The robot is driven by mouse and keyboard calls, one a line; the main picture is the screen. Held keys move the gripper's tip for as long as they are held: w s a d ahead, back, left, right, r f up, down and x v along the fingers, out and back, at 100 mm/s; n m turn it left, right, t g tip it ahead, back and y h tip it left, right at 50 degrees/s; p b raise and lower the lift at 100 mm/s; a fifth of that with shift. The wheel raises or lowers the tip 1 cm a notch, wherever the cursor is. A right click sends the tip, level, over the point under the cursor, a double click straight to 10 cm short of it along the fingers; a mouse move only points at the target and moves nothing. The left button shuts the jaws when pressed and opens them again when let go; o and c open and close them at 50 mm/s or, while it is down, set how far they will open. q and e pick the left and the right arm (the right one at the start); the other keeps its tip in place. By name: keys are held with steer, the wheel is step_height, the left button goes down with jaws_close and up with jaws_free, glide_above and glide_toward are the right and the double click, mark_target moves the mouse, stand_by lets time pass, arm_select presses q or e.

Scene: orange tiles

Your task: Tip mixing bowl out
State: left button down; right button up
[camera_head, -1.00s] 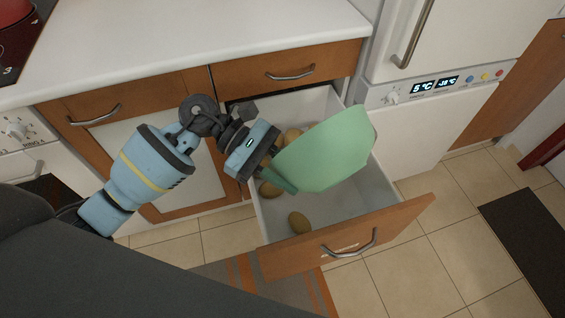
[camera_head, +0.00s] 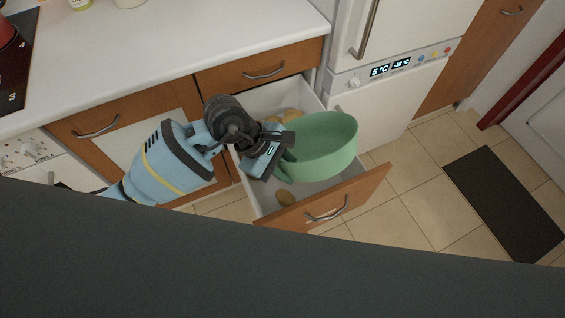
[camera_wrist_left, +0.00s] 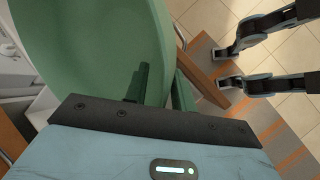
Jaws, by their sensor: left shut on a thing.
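The green mixing bowl (camera_head: 328,160) is over the open drawer (camera_head: 352,190). Its rim faces up and it is only slightly tilted; I see no contents in it. My left gripper (camera_head: 284,158) is shut on the bowl's near left side. In the left wrist view the bowl (camera_wrist_left: 95,45) fills the upper left, close to the fingers (camera_wrist_left: 160,88). Brown egg-shaped things lie in the drawer: one (camera_head: 286,198) near its front and several (camera_head: 290,116) at the back, partly hidden. My right gripper (camera_wrist_left: 226,68) shows empty with its fingers apart in the left wrist view.
A white counter (camera_head: 170,50) with orange-brown cabinet fronts is behind my arm. A white fridge (camera_head: 385,100) stands right of the drawer. The tiled floor (camera_head: 400,210) is free at right, with a dark mat (camera_head: 503,203).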

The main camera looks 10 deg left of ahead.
arm_select(q)
steer(key=shift+d+r+y+p, duration=0.2)
steer(key=shift+r+y+p, duration=0.1)
steer(key=shift+r, duration=0.2)
steer(key=t+y+p, duration=0.1)
steer(key=y+p, duration=0.1)
steer(key=y, duration=0.1)
steer(key=shift+f+m+t, duration=0.2)
steer(key=shift+m+t, duration=0.2)
steer(key=shift+s+f+t+y+p, duration=0.1)
steer(key=shift+f+t+y+p, duration=0.25)
steer(key=shift+y+p, duration=0.3)
steer(key=shift+f+y, duration=0.1)
steer(key=shift+y, duration=0.15)
arm_select(e)
steer(key=w+r+t, duration=0.1)
steer(key=w+r, duration=0.2)
steer(key=r, duration=0.2)
steer(key=shift+d+r, duration=0.2)
steer(key=shift+d, duration=0.1)
steer(key=shift+w, duration=0.1)
